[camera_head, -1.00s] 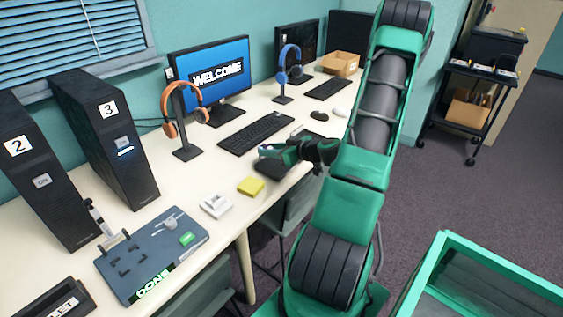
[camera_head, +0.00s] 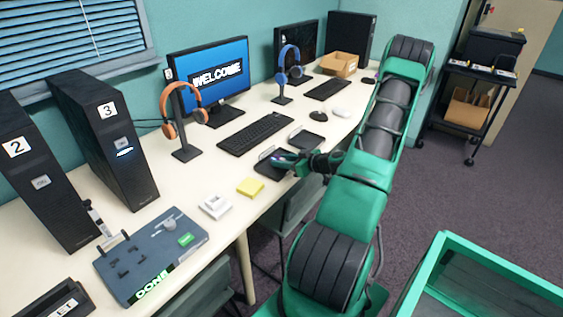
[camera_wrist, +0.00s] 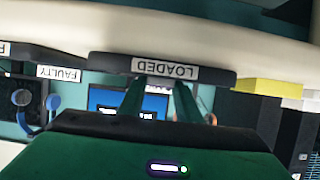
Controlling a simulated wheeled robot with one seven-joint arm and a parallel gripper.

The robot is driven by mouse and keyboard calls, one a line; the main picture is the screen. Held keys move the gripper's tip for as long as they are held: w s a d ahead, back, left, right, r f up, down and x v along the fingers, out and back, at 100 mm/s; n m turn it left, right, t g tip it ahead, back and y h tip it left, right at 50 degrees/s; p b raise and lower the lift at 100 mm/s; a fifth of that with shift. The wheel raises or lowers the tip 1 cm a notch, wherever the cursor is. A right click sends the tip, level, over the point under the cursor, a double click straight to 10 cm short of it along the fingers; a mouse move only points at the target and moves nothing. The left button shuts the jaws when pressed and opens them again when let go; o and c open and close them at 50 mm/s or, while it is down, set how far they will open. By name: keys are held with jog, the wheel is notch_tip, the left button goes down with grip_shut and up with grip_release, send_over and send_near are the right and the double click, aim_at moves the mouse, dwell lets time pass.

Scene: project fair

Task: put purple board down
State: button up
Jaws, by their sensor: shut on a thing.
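My gripper (camera_head: 284,161) is over the near dark tray (camera_head: 267,170) at the table's front edge. It is shut on the purple board (camera_head: 276,160), of which only a small purple bit shows between the fingers in the head view. In the wrist view my gripper (camera_wrist: 158,92) points at the tray marked LOADED (camera_wrist: 110,64), and the board is mostly hidden between the fingers. I cannot tell whether the board touches the tray.
A second dark tray (camera_head: 307,140) lies farther back; a FAULTY label (camera_wrist: 59,73) shows in the wrist view. A yellow pad (camera_head: 250,187), a white block (camera_head: 215,206) and a keyboard (camera_head: 256,134) are nearby. An orange headset stand (camera_head: 184,152) stands behind.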

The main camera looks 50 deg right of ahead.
jog(key=o, duration=1.1)
jog(key=shift+f, duration=0.1)
jog(key=shift+o, duration=0.2)
